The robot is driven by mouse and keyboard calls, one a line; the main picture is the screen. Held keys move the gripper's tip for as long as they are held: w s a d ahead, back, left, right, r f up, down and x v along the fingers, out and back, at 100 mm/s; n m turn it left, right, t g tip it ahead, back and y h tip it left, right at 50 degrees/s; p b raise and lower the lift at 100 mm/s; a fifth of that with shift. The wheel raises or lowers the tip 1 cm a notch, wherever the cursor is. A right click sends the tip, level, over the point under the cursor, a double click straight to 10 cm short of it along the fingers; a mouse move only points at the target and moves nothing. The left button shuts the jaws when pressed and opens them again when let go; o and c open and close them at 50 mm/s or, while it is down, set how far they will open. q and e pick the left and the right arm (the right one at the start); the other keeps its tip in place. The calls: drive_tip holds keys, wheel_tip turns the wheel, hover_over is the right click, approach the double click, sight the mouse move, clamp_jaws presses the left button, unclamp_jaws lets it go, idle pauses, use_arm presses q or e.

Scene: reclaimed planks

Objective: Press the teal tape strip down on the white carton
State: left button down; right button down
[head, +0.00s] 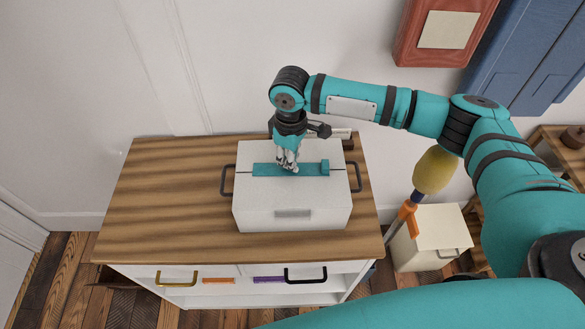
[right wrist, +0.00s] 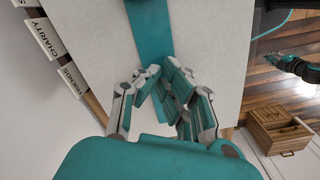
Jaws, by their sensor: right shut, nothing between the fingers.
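The white carton (head: 291,201) stands on the wooden top of a cabinet, with a dark handle at each side. The teal tape strip (head: 262,170) lies across its top face along the seam, with a raised teal piece at its right end. My right gripper (head: 288,168) points down over the middle of the strip, fingers shut and empty. In the right wrist view, the fingertips (right wrist: 165,78) are over the strip (right wrist: 150,25), at or very near it; I cannot tell whether they touch. The fingers hide part of the strip.
The wooden cabinet top (head: 160,205) is clear to the left of the carton. Labelled cards (right wrist: 60,55) stand behind the carton. A cream box (head: 430,240) and a yellow-headed tool (head: 435,170) are on the right. A red box (head: 445,35) hangs on the wall.

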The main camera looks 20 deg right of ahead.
drive_tip(key=shift+f, duration=0.6)
idle(0.7)
wheel_tip(320, 180, up, 7)
drive_tip(key=p, duration=0.8)
drive_tip(key=shift+r+p, duration=0.1)
drive_tip(key=shift+p, duration=0.2)
idle(0.4)
